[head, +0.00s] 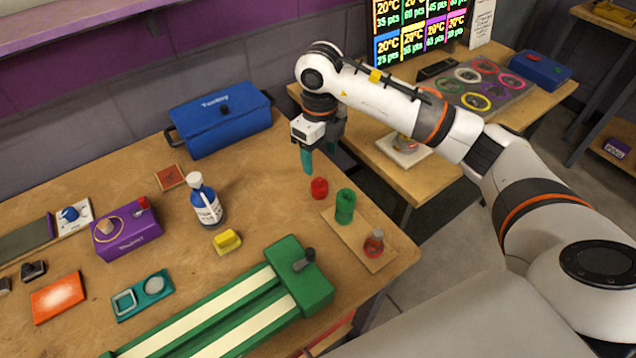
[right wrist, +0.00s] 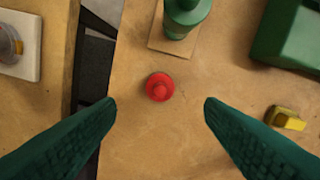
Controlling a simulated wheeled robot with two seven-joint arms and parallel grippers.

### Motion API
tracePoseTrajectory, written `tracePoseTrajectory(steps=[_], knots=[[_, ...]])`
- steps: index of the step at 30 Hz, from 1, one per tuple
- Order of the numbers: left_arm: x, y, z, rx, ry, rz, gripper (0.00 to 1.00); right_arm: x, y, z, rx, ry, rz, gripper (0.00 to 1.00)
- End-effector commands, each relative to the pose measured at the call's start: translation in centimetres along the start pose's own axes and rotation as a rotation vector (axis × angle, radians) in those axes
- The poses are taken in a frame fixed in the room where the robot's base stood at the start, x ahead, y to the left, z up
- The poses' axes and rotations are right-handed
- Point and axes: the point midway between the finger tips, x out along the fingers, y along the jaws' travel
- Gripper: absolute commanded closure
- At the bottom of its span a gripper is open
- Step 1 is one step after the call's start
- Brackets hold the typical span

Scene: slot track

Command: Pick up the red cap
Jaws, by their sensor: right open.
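The red cap (head: 319,188) stands on the wooden table near its right edge, behind a green cylinder. In the right wrist view the red cap (right wrist: 160,87) lies ahead of the fingertips, about midway between them, with bare wood around it. My right gripper (head: 308,160) points down above the table, just behind and left of the cap in the head view. In the right wrist view its two green fingers (right wrist: 160,105) are wide apart with nothing between them. My left gripper does not show.
A green cylinder (head: 345,206) and a red-topped jar (head: 374,243) stand on a board (head: 357,240) beside the cap. A yellow block (head: 227,241), a white-and-blue bottle (head: 206,203) and a green slot track (head: 299,276) are to the left. A gap separates a second table (head: 430,176).

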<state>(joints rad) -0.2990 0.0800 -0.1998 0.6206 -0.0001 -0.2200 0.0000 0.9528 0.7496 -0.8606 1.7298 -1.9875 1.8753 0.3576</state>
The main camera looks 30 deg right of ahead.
Motion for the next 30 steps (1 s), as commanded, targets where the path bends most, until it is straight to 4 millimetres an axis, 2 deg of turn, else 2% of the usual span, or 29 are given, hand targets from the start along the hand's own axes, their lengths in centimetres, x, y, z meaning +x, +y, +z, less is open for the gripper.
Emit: tracePoseTrajectory(steps=[6, 14, 21, 30], knots=[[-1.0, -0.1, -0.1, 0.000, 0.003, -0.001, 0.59, 3.6, -0.2, 0.0, -0.002, -0.003, -0.005, 0.37], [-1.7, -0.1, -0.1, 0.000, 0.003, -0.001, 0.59, 5.7, -0.2, 0.0, -0.003, -0.003, -0.007, 0.37], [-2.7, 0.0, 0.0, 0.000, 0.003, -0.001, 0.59, 9.2, -0.1, -0.1, -0.003, 0.000, -0.007, 0.37], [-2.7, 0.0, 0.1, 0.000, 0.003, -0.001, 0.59, 9.9, -0.1, -0.1, -0.004, 0.002, -0.005, 0.37]])
